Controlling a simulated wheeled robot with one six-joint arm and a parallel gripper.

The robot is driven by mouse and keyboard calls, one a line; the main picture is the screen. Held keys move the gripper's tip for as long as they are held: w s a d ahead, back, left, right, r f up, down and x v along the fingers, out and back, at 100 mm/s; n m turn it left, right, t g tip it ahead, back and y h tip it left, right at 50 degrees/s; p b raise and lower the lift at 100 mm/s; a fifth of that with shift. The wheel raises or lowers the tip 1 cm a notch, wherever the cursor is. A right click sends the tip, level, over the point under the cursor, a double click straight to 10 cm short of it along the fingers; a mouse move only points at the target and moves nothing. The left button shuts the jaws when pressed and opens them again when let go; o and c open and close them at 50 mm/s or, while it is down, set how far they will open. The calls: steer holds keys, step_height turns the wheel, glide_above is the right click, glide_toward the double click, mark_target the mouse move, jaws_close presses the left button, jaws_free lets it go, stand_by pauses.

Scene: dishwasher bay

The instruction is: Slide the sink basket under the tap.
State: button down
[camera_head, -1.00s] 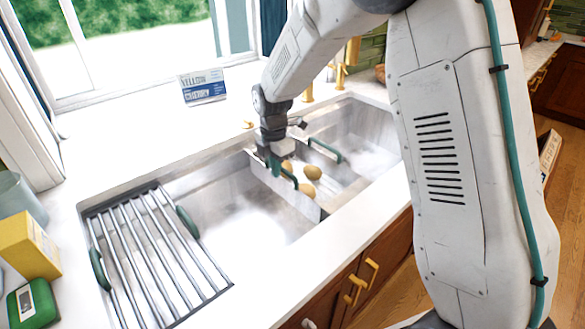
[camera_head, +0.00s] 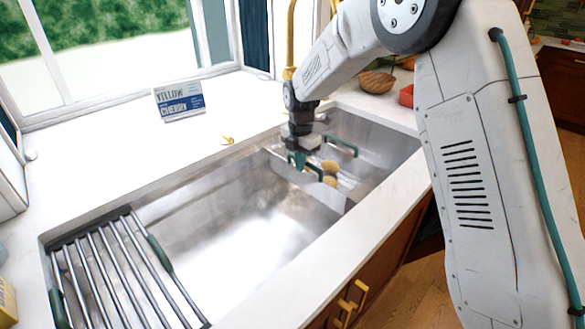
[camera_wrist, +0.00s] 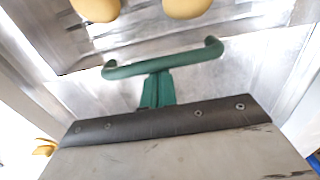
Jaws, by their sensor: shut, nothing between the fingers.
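The sink basket (camera_head: 328,197) is a metal tray with green handles, sitting across the right part of the sink. It holds rounded tan items (camera_head: 330,172), which also show at the top of the wrist view (camera_wrist: 187,7). My gripper (camera_head: 299,160) is shut, with nothing between its fingers. In the wrist view its green fingertips (camera_wrist: 158,90) are right beside the basket's near green handle (camera_wrist: 165,62) and overlap it; whether they touch I cannot tell. The gold tap (camera_head: 291,45) stands behind my arm, which hides its lower part and spout.
The steel sink (camera_head: 240,215) is bare between the basket and a slatted metal rack (camera_head: 108,270) at left. A blue and white card (camera_head: 180,101) stands on the back counter. A wooden bowl (camera_head: 376,82) sits beyond the sink's far end. Cabinets are below the front edge.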

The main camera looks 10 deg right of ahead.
steer(key=w+d, duration=0.6)
steer(key=d, duration=0.2)
steer(key=shift+r, duration=0.15)
